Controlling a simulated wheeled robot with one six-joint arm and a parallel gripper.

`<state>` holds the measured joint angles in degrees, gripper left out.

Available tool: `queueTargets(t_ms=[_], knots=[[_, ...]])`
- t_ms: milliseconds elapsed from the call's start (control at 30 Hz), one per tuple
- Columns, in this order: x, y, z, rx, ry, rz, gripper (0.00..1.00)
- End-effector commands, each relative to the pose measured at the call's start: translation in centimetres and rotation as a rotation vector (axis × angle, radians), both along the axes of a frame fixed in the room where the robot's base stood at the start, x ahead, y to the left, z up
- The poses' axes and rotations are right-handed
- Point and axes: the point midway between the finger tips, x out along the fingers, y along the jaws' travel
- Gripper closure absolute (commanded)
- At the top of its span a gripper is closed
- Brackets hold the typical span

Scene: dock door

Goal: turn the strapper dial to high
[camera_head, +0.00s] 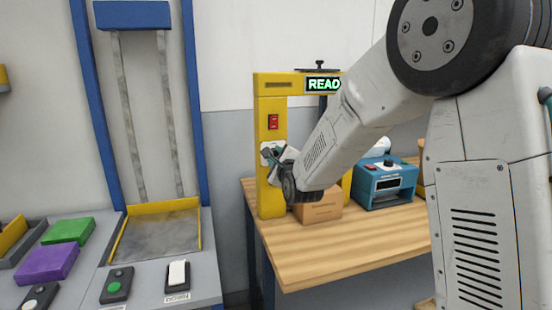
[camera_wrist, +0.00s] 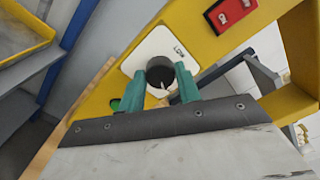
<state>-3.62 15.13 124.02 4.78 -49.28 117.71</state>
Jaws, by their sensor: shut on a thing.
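The strapper (camera_head: 270,95) is a yellow frame standing on a wooden bench, with a lit sign reading "READ" and the rest hidden by my arm. Its dial (camera_wrist: 160,76) is a dark round knob with a pale pointer mark on a white plate (camera_wrist: 140,57), on the yellow post. My gripper (camera_wrist: 153,93) has its green fingers shut on the dial, one on each side. In the head view my gripper (camera_head: 275,158) is at the plate and mostly hides the dial.
A red rocker switch (camera_head: 273,122) sits above the dial. A cardboard box (camera_head: 318,207) and a blue device (camera_head: 385,185) stand on the bench (camera_head: 350,243). At left are a blue-framed lift, purple and green blocks, and buttons.

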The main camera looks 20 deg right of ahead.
Motion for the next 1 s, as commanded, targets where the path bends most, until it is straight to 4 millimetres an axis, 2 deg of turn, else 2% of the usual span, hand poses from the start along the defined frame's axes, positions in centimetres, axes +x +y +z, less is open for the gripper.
queueTargets(t_ms=[300,333,400,767,1000], knots=[[0.0,0.0,-0.2,0.002,0.004,-0.001,0.90],[0.0,0.0,-0.2,0.002,0.004,-0.001,0.64],[0.0,0.0,-0.2,0.001,0.004,0.000,0.45],[-0.5,0.0,0.0,0.001,0.001,0.001,0.45],[-4.4,0.0,0.0,0.001,0.001,0.001,0.45]])
